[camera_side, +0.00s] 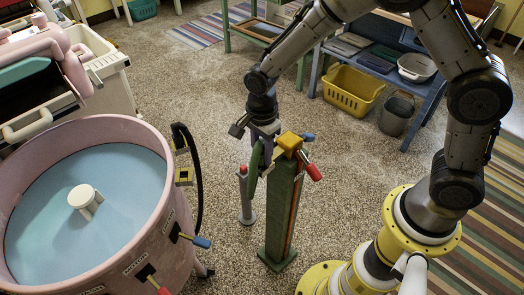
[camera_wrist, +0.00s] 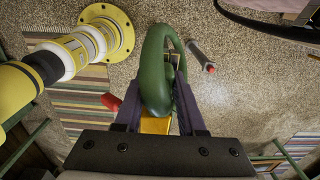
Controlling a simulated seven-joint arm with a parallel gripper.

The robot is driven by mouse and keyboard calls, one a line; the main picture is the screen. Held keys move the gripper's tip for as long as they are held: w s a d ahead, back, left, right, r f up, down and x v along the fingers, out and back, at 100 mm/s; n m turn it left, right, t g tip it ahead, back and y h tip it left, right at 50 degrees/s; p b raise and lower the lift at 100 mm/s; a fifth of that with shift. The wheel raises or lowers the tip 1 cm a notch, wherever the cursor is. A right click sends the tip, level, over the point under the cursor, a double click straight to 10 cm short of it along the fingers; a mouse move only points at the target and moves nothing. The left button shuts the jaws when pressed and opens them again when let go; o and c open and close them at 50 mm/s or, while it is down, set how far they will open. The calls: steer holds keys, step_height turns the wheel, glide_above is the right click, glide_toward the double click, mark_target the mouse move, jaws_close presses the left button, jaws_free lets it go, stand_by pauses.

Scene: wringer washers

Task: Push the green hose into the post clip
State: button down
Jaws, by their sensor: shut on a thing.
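The green hose (camera_side: 255,160) hangs from my gripper (camera_side: 258,140) beside the green post (camera_side: 280,215). In the wrist view the hose (camera_wrist: 153,70) is a thick loop held between the two dark fingers of my gripper (camera_wrist: 160,112). The post has a yellow block (camera_side: 290,141) on top, with a red handle (camera_side: 314,173) and a blue handle (camera_side: 308,137). In the wrist view part of the yellow block (camera_wrist: 155,126) shows below the hose. I cannot make out the post clip clearly; the hose and fingers cover that area.
A pink washer tub (camera_side: 90,130) of water stands at left, with a black hose (camera_side: 196,170) on its side. A grey stand with a red tip (camera_side: 244,195) is close left of the post. A yellow basket (camera_side: 354,91) and bench are behind.

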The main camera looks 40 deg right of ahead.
mark_target(262, 141)
steer(key=shift+s+f, duration=0.1)
steer(key=shift+f, duration=0.45)
stand_by(0.9)
steer(key=shift+c, duration=2.1)
jaws_free()
steer(key=o, duration=0.4)
steer(key=shift+r, duration=0.15)
steer(key=shift+r, duration=0.1)
steer(key=shift+r, duration=3.45)
